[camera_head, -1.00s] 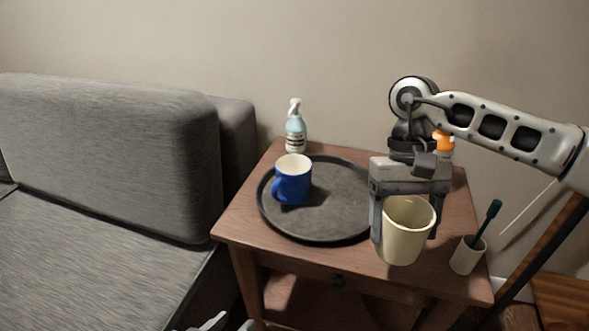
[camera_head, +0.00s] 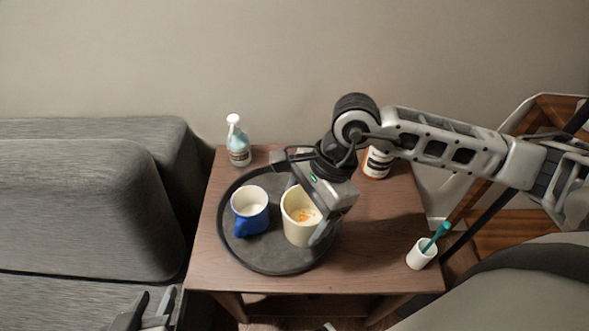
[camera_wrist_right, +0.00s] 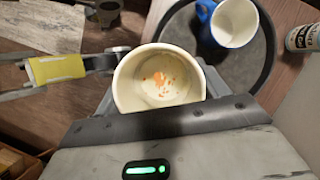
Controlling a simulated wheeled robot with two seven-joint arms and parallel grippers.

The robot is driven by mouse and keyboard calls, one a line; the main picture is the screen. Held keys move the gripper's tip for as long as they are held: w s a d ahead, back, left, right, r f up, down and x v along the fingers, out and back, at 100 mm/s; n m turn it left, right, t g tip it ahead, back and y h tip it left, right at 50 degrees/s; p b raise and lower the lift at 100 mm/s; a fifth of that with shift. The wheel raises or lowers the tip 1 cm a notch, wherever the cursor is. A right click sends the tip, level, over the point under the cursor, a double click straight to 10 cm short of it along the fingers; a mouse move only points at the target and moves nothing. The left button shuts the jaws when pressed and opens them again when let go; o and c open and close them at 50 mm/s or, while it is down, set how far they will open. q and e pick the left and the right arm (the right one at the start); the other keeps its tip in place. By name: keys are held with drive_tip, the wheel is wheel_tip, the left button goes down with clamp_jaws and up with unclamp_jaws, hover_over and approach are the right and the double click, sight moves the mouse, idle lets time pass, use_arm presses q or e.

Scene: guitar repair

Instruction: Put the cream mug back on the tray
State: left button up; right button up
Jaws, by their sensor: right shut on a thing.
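The cream mug (camera_head: 296,229), with orange specks inside, is upright over the right part of the dark round tray (camera_head: 270,263). It also shows in the right wrist view (camera_wrist_right: 125,90), overlapping the tray's edge (camera_wrist_right: 165,25). I cannot tell whether its base touches the tray. My right gripper (camera_head: 306,208) is shut on the mug, with its fingers at the mug's sides. My left gripper (camera_head: 146,311) is at the bottom left, cut off by the frame, away from the table; its two fingers look apart.
A blue mug (camera_head: 249,222) stands on the tray, close left of the cream mug. A white-labelled bottle (camera_head: 377,163) is behind my right arm. A white cup (camera_head: 420,257) with a teal brush stands at the table's (camera_head: 370,265) right front.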

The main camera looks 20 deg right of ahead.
drive_tip(key=shift+w+r+m+t+p, duration=0.2)
drive_tip(key=shift+r+m+t+p, duration=0.15)
drive_tip(key=shift+r+m, duration=0.35)
use_arm(q)
drive_tip(key=shift+w+a+r+b, duration=0.15)
drive_tip(key=shift+w+r+b, duration=0.2)
drive_tip(key=shift+w, duration=0.05)
use_arm(e)
drive_tip(key=shift+w+d+f, duration=1)
drive_tip(key=shift+w+f, duration=1.1)
drive_tip(key=shift+f, duration=0.1)
drive_tip(key=shift+w+d+f, duration=1.05)
drive_tip(key=shift+w+f, duration=1)
drive_tip(key=shift+f, duration=0.1)
drive_tip(key=shift+w+d+f, duration=1)
drive_tip(key=shift+w+f, duration=1.1)
drive_tip(key=shift+f, duration=0.1)
drive_tip(key=shift+f, duration=0.15)
drive_tip(key=o, duration=1.4)
use_arm(q)
drive_tip(key=shift+r, duration=0.15)
